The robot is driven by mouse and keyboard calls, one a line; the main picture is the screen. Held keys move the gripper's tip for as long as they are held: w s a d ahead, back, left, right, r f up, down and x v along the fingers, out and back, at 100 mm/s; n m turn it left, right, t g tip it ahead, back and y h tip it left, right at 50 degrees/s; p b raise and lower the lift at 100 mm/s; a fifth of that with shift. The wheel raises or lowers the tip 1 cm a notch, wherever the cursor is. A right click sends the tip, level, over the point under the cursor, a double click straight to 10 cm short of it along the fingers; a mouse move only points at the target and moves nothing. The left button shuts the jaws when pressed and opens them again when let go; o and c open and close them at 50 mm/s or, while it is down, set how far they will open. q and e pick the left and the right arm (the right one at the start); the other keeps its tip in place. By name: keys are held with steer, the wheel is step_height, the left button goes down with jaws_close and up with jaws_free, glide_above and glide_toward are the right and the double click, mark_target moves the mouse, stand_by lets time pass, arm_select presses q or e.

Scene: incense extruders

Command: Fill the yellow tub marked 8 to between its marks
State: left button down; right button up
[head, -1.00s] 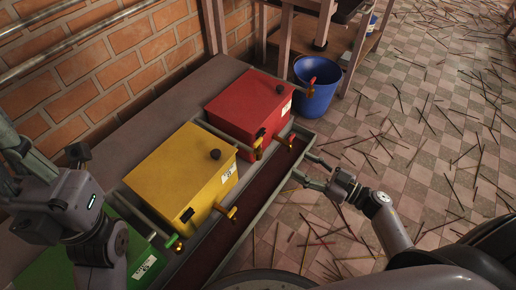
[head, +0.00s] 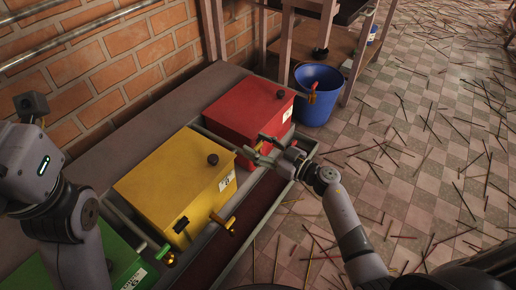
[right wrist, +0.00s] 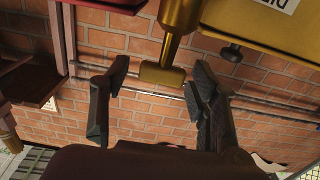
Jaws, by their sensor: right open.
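The yellow tub (head: 160,185), a lidded box with a black knob on top and a white label too small to read, stands between the red and green boxes. A brass tap with a yellow handle (head: 229,224) sticks out of its front; the level inside is hidden. My right gripper (head: 262,148) is open at the red box's near front corner. In the right wrist view a brass tap part (right wrist: 162,74) lies between its spread fingers, with no clear contact, and the yellow tub (right wrist: 265,28) shows at upper right. My left arm is at the left; its fingers are outside the picture.
The red box (head: 245,105) stands behind, the green box (head: 115,265) in front. A blue bucket (head: 318,95) stands past the red box. Thin sticks litter the tiled floor; a brick wall closes the left.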

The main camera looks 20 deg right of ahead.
steer(key=shift+w+a, duration=0.1)
steer(key=shift+a, duration=0.05)
steer(key=c, duration=1.2)
